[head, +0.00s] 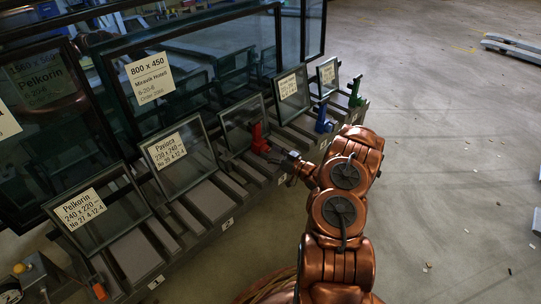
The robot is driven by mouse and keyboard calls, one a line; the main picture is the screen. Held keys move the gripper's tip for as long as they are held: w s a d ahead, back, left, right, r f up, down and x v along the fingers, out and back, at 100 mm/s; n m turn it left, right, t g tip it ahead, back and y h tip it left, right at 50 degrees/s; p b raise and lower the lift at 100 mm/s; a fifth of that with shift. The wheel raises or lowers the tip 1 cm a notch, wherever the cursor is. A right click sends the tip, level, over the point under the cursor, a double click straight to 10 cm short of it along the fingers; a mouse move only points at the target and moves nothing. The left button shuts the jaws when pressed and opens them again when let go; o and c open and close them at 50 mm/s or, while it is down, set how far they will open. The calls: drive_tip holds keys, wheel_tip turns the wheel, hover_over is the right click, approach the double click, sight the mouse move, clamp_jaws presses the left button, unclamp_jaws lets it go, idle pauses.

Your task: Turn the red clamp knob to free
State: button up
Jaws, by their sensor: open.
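The red clamp knob (260,139) stands upright at the front lower corner of a small framed glass pane (240,122) on the rack. My gripper (277,157) is just to the right of and below the red knob, pointing left toward it. Its fingers are open and look empty. They are small and dark here, so I cannot tell whether they touch the knob.
A blue clamp (323,120) and a green clamp (356,92) stand further along the grey slatted rack (211,200). Labelled glass panes lean along it, with larger frames behind. An orange part (99,290) is at the near left.

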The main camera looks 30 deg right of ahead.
drive_tip(key=shift+c, duration=0.2)
drive_tip(key=c, duration=1)
drive_tip(key=shift+a, duration=0.2)
drive_tip(key=shift+c, duration=0.5)
drive_tip(key=shift+d, duration=0.1)
